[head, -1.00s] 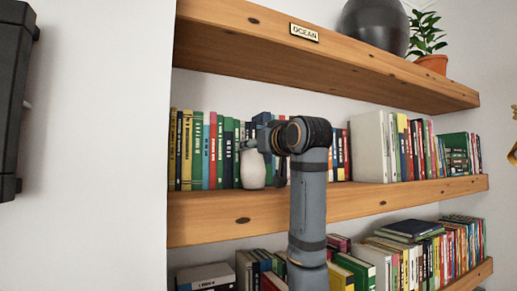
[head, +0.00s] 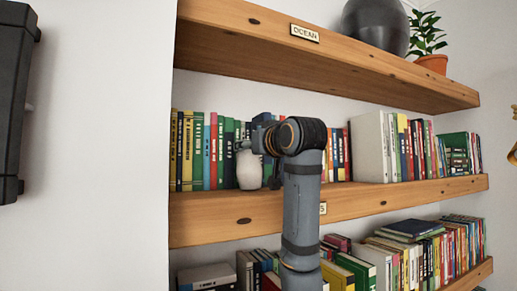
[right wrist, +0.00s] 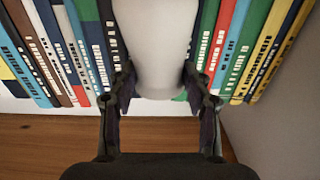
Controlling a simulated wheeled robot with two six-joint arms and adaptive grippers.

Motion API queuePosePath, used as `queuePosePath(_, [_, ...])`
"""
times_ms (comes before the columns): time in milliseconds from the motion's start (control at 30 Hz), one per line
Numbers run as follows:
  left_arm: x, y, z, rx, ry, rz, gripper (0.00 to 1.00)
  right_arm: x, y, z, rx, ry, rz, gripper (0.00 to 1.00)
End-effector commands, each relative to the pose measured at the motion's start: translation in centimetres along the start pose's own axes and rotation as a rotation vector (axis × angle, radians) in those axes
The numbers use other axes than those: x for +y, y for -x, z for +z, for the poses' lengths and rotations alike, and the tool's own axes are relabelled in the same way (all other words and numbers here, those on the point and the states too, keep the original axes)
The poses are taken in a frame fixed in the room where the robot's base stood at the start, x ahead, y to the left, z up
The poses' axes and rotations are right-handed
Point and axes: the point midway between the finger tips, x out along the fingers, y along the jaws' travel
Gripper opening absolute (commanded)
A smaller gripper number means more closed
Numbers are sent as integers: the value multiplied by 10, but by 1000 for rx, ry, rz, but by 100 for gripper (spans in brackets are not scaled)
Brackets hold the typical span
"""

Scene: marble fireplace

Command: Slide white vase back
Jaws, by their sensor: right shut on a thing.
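The white vase (head: 249,171) stands upright on the middle shelf (head: 255,220), in front of the row of books near the shelf's left end. My right gripper (right wrist: 163,82) is around the vase, with one finger on each side of it; the vase also shows in the right wrist view (right wrist: 163,45). In the head view my right arm hides the fingers and part of the vase's right side. My left gripper is not in view.
Books (head: 200,150) stand close behind and to the left of the vase. More books (head: 400,150) fill the shelf's right part. The upper shelf (head: 300,60) overhangs, holding a dark round vase (head: 376,25) and a potted plant (head: 431,62). A lower shelf also holds books.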

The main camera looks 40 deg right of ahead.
Motion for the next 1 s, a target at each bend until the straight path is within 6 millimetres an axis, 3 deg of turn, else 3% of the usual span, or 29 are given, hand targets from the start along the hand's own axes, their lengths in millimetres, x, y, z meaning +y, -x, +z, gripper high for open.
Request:
queuePosePath(333, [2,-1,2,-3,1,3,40,-1,-2,5,-15,0,-4,6])
queuePosePath(367, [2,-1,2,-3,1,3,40,-1,-2,5,-15,0,-4,52])
queuePosePath(533, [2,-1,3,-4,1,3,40,-1,-2,4,-11,0,-3,75])
queuePosePath(867, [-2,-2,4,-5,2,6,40,0,1,2,-4,0,-1,76])
queuePosePath(1000, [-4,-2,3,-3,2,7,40,1,19,1,-1,0,0,76])
